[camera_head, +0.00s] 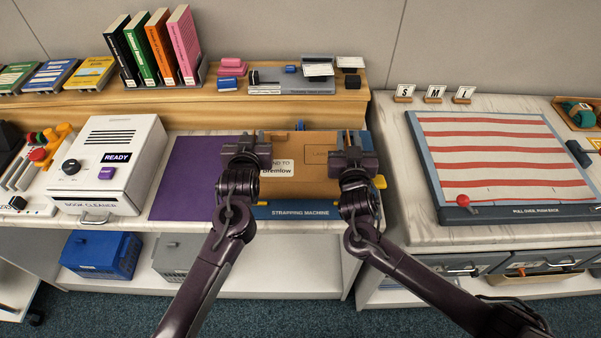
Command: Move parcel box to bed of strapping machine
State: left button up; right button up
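The brown parcel box (312,180) with a white "send to" label sits at or just above the bed of the blue strapping machine (296,212). The box covers most of the bed, so I cannot tell whether it touches it. My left gripper (250,138) is at the box's left end. My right gripper (349,139) is at its right end. The box lies between the two grippers. Their fingertips are too small and dark to tell whether they are open or shut, or whether they press on the box.
A purple mat (185,178) and a white book cleaner (112,165) are left of the machine. A shelf with upright books (160,50) runs behind. Right, across a gap, a second counter holds a striped pull-over board (500,157). Blue (100,255) and grey bins stand below.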

pick_arm(q)
jog(key=v, duration=1.2)
pick_arm(e)
jog(key=s, duration=1.2)
